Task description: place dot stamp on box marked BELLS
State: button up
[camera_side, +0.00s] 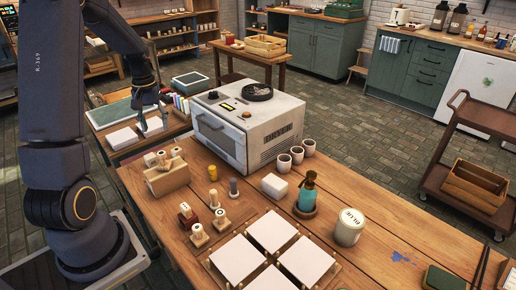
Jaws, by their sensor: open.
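Several stamps with pale wooden handles stand at the left of the wooden table. Some sit in a wooden rack (168,182); nearer ones include a dark red-based stamp (187,215) and two light wooden stamps, one at the front (199,237) and one to its right (221,221). I cannot tell which is the dot stamp. I can make out no box marked BELLS. My gripper (153,126) is open, over the white tiles (123,138) on the low side table, behind the rack and apart from the stamps. I see nothing held in it.
A boxy white oven (215,140) stands behind the stamps. White square tiles (272,231) lie at the front. A teal pump bottle (307,192), a jar lettered BLUE (349,228) and several cups (284,163) stand to the right.

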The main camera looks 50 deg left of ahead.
jog(key=w+d+r+m+t+y, duration=0.1)
jog(key=d+r+m, duration=0.2)
jog(key=d+r, duration=0.45)
jog(key=d+r+m+t, duration=0.2)
jog(key=d+r+m, duration=0.15)
jog(key=d, duration=0.75)
jog(key=s+d+r+m+t, duration=0.1)
jog(key=s+d+m, duration=0.1)
jog(key=s+d, duration=0.2)
jog(key=s+d+r+m+t+h, duration=0.1)
jog(key=s+d, duration=0.3)
jog(key=d, duration=0.4)
jog(key=shift+s+r+m+t, duration=0.15)
jog(key=shift+r+m+t, duration=0.25)
jog(key=shift+m, duration=0.35)
